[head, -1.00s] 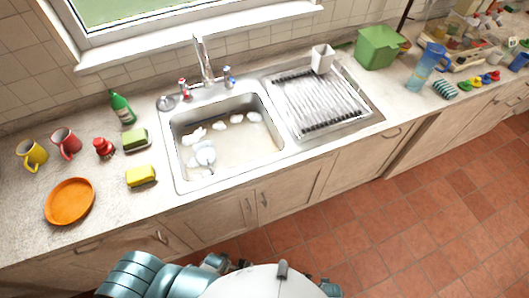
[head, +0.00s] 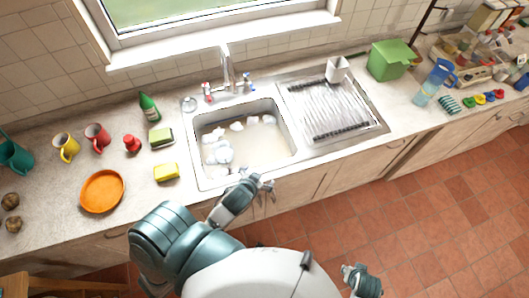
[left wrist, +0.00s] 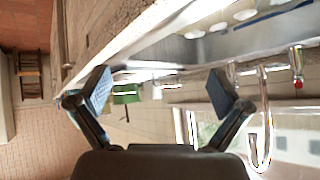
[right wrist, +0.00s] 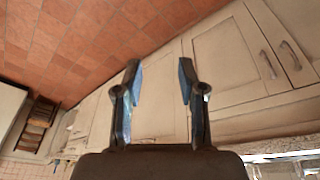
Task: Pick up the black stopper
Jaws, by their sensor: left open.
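A small round greyish disc (head: 190,104) lies on the back left corner of the sink rim in the head view. It may be the stopper, but its colour and shape are too small to be sure. My left gripper (head: 262,183) is over the front edge of the sink, apart from the disc. In the left wrist view its fingers (left wrist: 160,92) are spread with nothing between them. My right gripper (head: 362,280) is low in front of the cabinets. In the right wrist view its fingers (right wrist: 158,85) are apart and empty.
The sink basin (head: 208,178) holds cloudy water, foam and a whitish object (head: 222,152). The tap (head: 227,70) stands behind it. A green bottle (head: 149,108), sponges (head: 166,172), a red-topped item (head: 132,144) and an orange plate (head: 102,191) sit left. A drainboard (head: 335,105) is right.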

